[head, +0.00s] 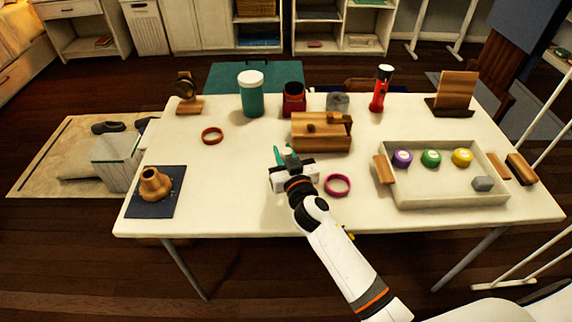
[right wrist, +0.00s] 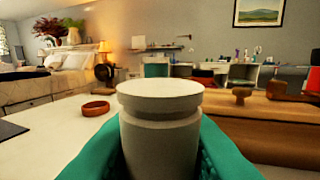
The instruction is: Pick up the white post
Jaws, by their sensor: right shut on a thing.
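The white post (right wrist: 160,135) is a pale, thick cylinder with a grooved, wider top, upright in the right wrist view. My right gripper (head: 286,156) is shut on it, with a teal finger on either side. In the head view the post is small and partly hidden by the gripper, left of the wooden block (head: 309,145). I cannot tell whether its lower end touches the table. My left gripper is not in view.
On the white table (head: 240,205), a magenta ring (head: 337,194) lies right of my gripper and a red-brown ring (head: 212,129) farther left. A tray (head: 440,201) stands at right, a vase (head: 155,183) at left. A teal jar (head: 252,98) and red flashlight (head: 380,92) stand behind.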

